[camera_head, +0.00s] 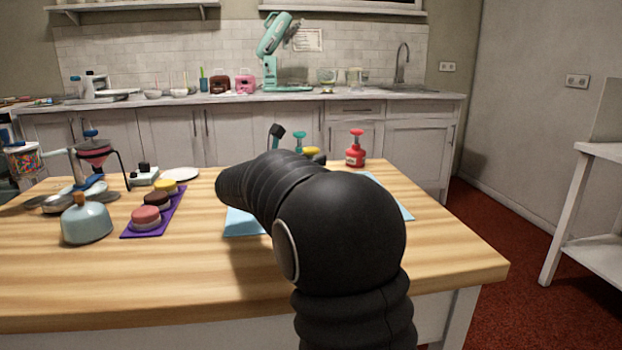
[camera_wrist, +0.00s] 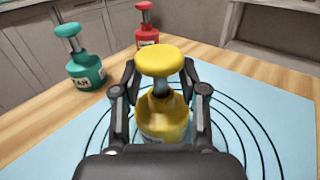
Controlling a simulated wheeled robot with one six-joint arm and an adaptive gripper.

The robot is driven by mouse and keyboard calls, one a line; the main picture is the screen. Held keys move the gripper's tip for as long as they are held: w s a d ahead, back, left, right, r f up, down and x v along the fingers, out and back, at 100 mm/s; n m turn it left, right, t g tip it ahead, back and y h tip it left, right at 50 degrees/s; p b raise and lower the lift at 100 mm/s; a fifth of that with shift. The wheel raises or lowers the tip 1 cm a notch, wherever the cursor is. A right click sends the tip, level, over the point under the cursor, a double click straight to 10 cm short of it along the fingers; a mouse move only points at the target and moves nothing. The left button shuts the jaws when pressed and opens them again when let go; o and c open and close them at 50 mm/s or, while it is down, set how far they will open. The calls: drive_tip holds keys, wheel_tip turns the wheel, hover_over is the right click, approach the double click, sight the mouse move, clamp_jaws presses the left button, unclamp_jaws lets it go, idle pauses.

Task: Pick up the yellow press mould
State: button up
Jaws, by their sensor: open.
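The yellow press mould (camera_wrist: 163,125) stands upright on a pale blue mat (camera_wrist: 235,90) in the wrist view, with a round yellow knob on top. My gripper (camera_wrist: 160,82) is open, with one finger on the left and one on the right of the mould. I cannot tell whether the fingers touch it. The mould's lower front is hidden by the gripper body. In the head view only a bit of yellow (camera_head: 312,151) shows behind my arm, which hides most of the mould and gripper.
A teal press mould (camera_wrist: 85,70) stands to the left and a red one (camera_wrist: 147,33) farther back; the red one also shows in the head view (camera_head: 355,152). A purple tray (camera_head: 172,212) with small cakes and a light blue bottle (camera_head: 86,222) stand on the table's left. The right front is clear.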

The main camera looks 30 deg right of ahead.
drive_tip(key=shift+d, duration=0.15)
drive_tip(key=shift+c, duration=0.3)
clamp_jaws()
drive_tip(key=shift+r, duration=0.15)
